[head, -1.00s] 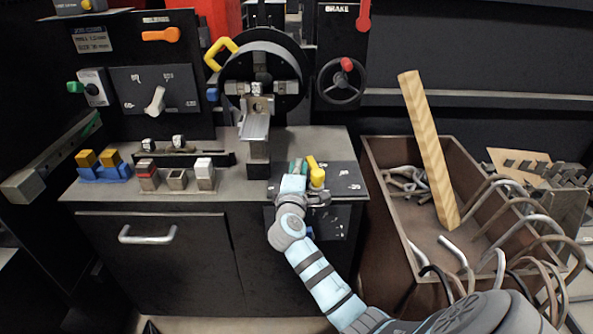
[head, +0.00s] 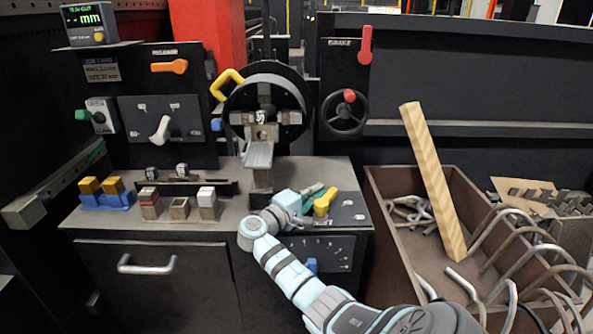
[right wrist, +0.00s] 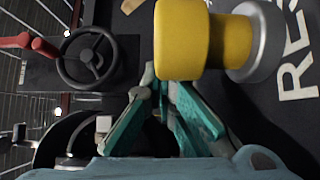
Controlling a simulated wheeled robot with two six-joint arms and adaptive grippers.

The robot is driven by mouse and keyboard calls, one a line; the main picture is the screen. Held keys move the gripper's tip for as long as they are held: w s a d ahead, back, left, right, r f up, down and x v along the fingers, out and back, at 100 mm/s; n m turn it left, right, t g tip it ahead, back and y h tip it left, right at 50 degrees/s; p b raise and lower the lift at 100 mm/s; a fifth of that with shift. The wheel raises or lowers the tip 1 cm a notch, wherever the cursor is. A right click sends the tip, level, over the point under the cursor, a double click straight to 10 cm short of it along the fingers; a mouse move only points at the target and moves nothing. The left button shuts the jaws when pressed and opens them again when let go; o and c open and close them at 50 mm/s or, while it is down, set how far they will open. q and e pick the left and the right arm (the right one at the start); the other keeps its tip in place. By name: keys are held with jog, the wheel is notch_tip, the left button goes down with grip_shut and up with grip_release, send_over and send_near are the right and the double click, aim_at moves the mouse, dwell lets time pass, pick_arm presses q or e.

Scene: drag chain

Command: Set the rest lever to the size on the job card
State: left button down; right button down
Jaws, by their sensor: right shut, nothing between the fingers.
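The rest lever is a yellow handle (head: 325,203) on a dark plate at the bench's front right. The right wrist view shows its yellow grip (right wrist: 182,38) on a round grey hub, beside white letters starting "RES". My right gripper (head: 312,191) is shut and empty, just left of the lever. Its teal fingertips (right wrist: 160,76) are close together right against or very near the yellow grip; I cannot tell if they touch. The job card (head: 101,70) is on the black panel at upper left, its small text hard to read. My left gripper is not in view.
A grey support (head: 259,155) and round black head (head: 265,110) stand behind the gripper. A black handwheel (head: 344,112) is on the back panel. A brown bin (head: 385,235) with bent tubes and a wooden bar stands right. Colored blocks (head: 150,203) sit left.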

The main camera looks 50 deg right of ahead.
jog(key=g, duration=0.1)
jog(key=m+g, duration=0.1)
jog(key=shift+s+d+m+g, duration=0.3)
jog(key=shift+g, duration=0.1)
jog(key=shift+s+d, duration=0.15)
jog(key=shift+s, duration=0.05)
jog(key=shift+p, duration=0.3)
jog(key=shift+f, duration=0.15)
dwell(0.6)
